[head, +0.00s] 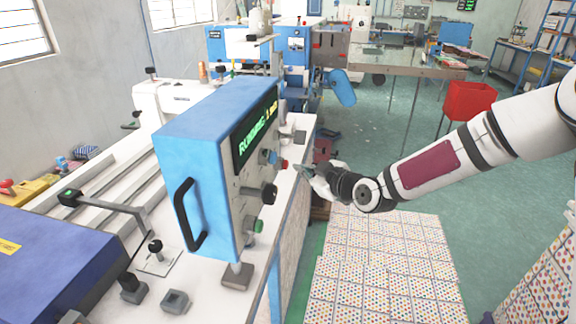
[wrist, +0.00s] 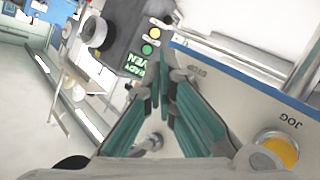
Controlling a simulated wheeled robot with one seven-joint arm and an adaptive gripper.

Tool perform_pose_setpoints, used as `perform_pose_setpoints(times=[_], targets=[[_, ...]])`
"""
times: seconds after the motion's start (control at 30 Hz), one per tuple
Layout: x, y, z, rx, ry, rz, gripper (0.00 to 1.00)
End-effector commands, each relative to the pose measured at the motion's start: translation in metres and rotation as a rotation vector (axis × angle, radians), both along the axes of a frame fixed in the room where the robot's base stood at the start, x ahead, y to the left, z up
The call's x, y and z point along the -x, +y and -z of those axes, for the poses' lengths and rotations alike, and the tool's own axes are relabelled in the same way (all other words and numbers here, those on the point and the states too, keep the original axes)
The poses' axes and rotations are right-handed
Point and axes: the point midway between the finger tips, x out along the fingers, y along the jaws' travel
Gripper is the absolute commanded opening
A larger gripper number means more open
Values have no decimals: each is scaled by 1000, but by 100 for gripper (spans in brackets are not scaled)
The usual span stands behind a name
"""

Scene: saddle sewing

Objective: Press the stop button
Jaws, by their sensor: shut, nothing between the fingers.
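The blue control box (head: 205,130) stands on the machine bed in the head view, its lit display reading "RUNNING". A red button (head: 285,164), which looks like the stop button, sits on its right-hand face; I cannot read its label. My gripper (head: 300,169) is shut and empty, its tips just right of the red button. I cannot tell whether they touch it. In the wrist view the teal fingers (wrist: 165,80) come together beside a pale panel. A yellow button (wrist: 280,152) labelled JOG is at lower right there. No red button shows in that view.
On the same face are a blue button (head: 268,157), a black knob (head: 267,194) and a green button (head: 257,226). A black handle (head: 187,215) sticks out of the box. Open floor (head: 385,150) lies to the right, with a red bin (head: 470,103).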

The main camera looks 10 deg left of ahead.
Motion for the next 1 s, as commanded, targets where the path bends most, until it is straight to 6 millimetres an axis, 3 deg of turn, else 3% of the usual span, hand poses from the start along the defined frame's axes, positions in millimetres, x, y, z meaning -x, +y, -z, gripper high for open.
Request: perform_pose_setpoints(times=[1.0], targets=[[0, 12, 0, 1, -1, 0, 0]])
